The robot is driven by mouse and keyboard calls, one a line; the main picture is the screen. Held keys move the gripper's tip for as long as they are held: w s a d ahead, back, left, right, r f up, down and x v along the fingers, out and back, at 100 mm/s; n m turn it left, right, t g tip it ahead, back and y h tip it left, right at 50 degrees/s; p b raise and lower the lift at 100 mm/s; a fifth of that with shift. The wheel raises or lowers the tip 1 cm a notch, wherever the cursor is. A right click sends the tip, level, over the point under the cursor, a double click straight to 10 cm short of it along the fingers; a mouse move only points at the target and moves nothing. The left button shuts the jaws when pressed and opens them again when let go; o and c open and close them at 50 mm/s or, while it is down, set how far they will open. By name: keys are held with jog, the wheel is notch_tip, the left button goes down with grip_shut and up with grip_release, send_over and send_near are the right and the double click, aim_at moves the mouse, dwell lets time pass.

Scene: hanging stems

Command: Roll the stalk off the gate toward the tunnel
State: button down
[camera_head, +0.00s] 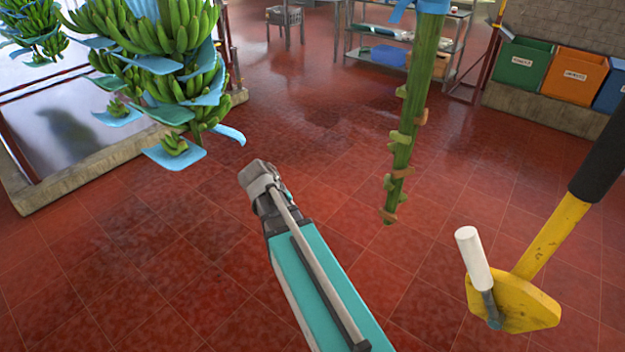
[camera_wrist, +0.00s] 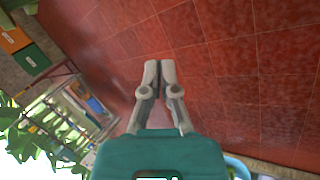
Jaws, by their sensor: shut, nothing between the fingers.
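A bare green stalk (camera_head: 402,140) hangs upright in the head view, right of centre. It has brownish stubs along its sides and a piece of blue wrapping at its top edge; its upper end is out of view. My gripper (camera_head: 258,172) is left of the stalk in the picture and apart from it. In the wrist view my gripper (camera_wrist: 159,68) has its two fingertips together with nothing between them, over red floor. The gate and the tunnel cannot be made out for certain in either view.
A banana bunch (camera_head: 170,28) with blue sheets hangs at upper left, above a tank with a low wall (camera_head: 90,171). A yellow lever (camera_head: 553,238) with a black grip stands at right. Bins (camera_head: 574,77) and a metal shelf (camera_head: 450,68) stand behind. Red floor is open between.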

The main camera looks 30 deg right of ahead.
jog(key=s+a+f+y, duration=0.1)
jog(key=s+a+y, duration=0.2)
jog(key=a, duration=0.3)
jog(key=s+a+f+y, duration=0.1)
jog(key=s+a+y, duration=0.2)
jog(key=a, duration=0.4)
jog(key=shift+s+f+n, duration=0.2)
jog(key=shift+f+n, duration=0.05)
jog(key=shift+n, duration=0.15)
jog(key=shift+a, duration=0.1)
